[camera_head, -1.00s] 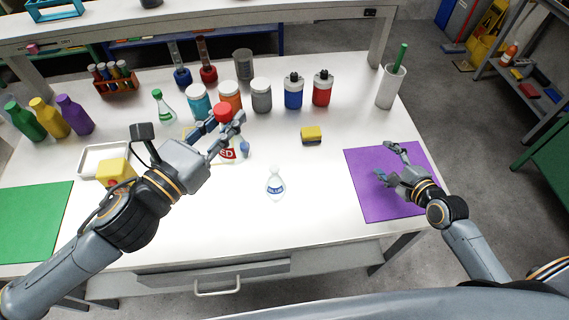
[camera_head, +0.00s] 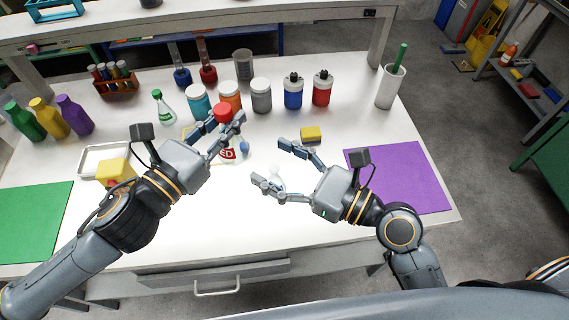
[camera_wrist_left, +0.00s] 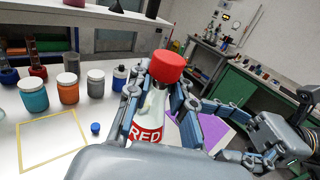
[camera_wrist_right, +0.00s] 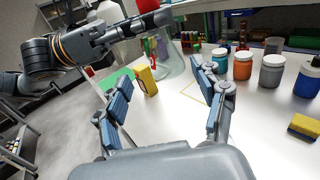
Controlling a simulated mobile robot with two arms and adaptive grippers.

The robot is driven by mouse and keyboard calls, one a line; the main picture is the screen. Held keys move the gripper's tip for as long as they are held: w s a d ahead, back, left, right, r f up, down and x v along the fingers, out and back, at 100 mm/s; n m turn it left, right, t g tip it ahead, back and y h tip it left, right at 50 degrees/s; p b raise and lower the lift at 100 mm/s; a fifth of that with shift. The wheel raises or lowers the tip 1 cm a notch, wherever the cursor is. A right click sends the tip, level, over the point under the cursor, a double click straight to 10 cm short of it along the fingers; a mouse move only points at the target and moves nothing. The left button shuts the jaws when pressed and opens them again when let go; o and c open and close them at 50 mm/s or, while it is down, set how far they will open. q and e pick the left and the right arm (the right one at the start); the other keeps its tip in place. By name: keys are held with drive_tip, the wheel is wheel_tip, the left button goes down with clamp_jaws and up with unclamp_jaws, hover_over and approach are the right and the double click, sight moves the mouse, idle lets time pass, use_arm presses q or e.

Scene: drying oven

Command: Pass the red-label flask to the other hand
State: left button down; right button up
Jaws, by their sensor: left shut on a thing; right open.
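The red-label flask (camera_head: 228,154) is clear, with a red cap and a red and white label. My left gripper (camera_head: 226,128) is shut on it below the cap, and the flask is upright. The left wrist view shows its label (camera_wrist_left: 146,134) between the fingers. I cannot tell whether its base touches the table. My right gripper (camera_head: 268,162) is open and empty, to the right of the flask and apart from it. In the right wrist view the flask (camera_wrist_right: 172,62) stands beyond the open fingers.
A blue cap (camera_wrist_left: 95,128) lies near the flask. A yellow sponge (camera_head: 311,132) is to the right. Several jars and bottles line the back. The purple mat (camera_head: 415,180) looks bare.

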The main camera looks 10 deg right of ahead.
sight(238, 145)
drive_tip(key=x, duration=1)
drive_tip(key=shift+w+a, duration=0.25)
drive_tip(key=c, duration=1.2)
use_arm(q)
drive_tip(key=c, duration=1.1)
unclamp_jaws()
